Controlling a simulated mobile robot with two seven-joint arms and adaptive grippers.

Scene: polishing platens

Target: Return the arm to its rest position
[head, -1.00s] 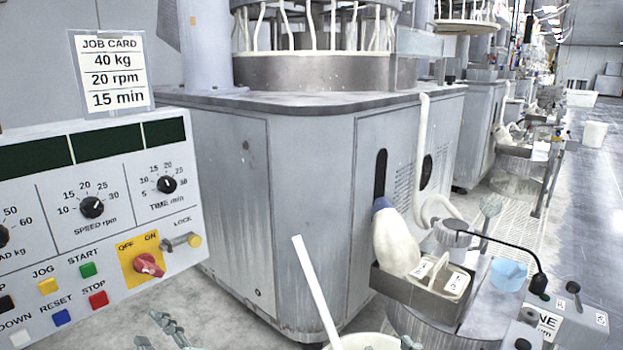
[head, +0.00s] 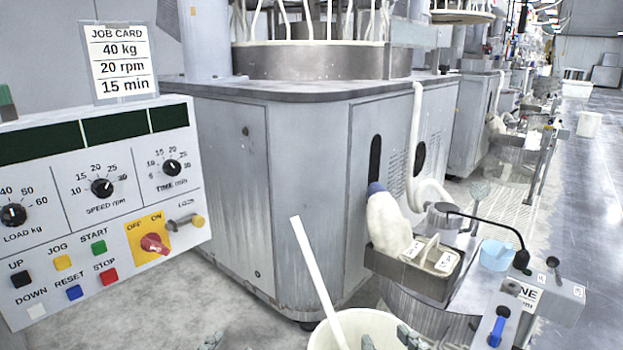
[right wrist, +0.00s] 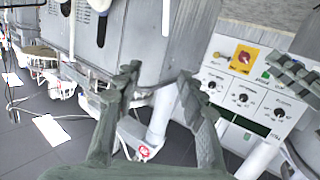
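My right gripper (head: 390,341) shows only by its finger ends at the bottom edge of the head view, in front of a white bucket (head: 325,331). In the right wrist view my right gripper (right wrist: 159,76) has its two grey-green fingers apart, with nothing between them. The control panel and machine lie beyond them, and no contact shows. A small part of my left gripper (head: 212,340) shows at the bottom edge of the head view. My left gripper (right wrist: 296,78) also shows at the right of the right wrist view, in front of the panel; its opening is unclear.
The control panel (head: 130,215) with knobs and buttons stands at left, under a job card (head: 122,60). The grey machine cabinet (head: 235,180) fills the middle. A white stick (head: 318,280) leans out of the bucket. A tray (head: 410,278) with bottles stands at right. Bare floor shows below the panel.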

